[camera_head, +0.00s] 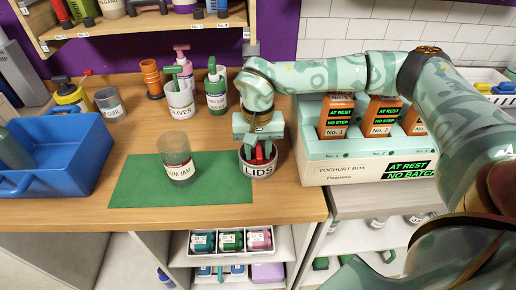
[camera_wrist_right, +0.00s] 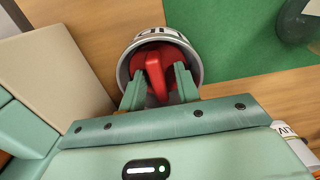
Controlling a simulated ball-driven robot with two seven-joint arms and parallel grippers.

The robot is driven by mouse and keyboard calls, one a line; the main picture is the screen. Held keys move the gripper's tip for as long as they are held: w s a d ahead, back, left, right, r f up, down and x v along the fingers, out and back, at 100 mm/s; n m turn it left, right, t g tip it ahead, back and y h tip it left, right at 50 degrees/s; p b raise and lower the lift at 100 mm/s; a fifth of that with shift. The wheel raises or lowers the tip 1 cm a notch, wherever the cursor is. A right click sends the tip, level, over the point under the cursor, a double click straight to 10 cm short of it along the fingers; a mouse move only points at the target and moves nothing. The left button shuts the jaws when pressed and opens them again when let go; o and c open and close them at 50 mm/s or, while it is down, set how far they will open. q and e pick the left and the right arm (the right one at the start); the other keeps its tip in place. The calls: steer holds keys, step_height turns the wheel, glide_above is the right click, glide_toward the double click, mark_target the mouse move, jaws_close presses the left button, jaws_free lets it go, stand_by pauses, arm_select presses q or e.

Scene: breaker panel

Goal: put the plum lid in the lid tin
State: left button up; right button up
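The lid tin (camera_head: 262,168) is a silver can labelled LIDS, beside the right edge of a green mat. My right gripper (camera_head: 258,152) points down into its mouth. A red lid with a raised grip (camera_wrist_right: 154,72) sits inside the tin; no name on it is readable. In the right wrist view the two fingers (camera_wrist_right: 160,86) stand apart on either side of the red grip, with narrow gaps seeming to show. The tin's rim (camera_wrist_right: 124,72) surrounds the lid. A clear jar labelled plum jam (camera_head: 177,163) stands upright on the mat, with no lid on it. My left gripper is not visible.
A blue tote (camera_head: 75,150) stands at the left. A white yoghurt box (camera_head: 325,172) with orange cartons is close on the tin's right. Utensil cups (camera_head: 180,100) and bottles stand behind. The green mat (camera_head: 135,190) is clear around the jar.

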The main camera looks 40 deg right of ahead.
mark_target(258, 150)
step_height(258, 150, up, 12)
steer(key=p, duration=0.3)
steer(key=shift+r, duration=0.15)
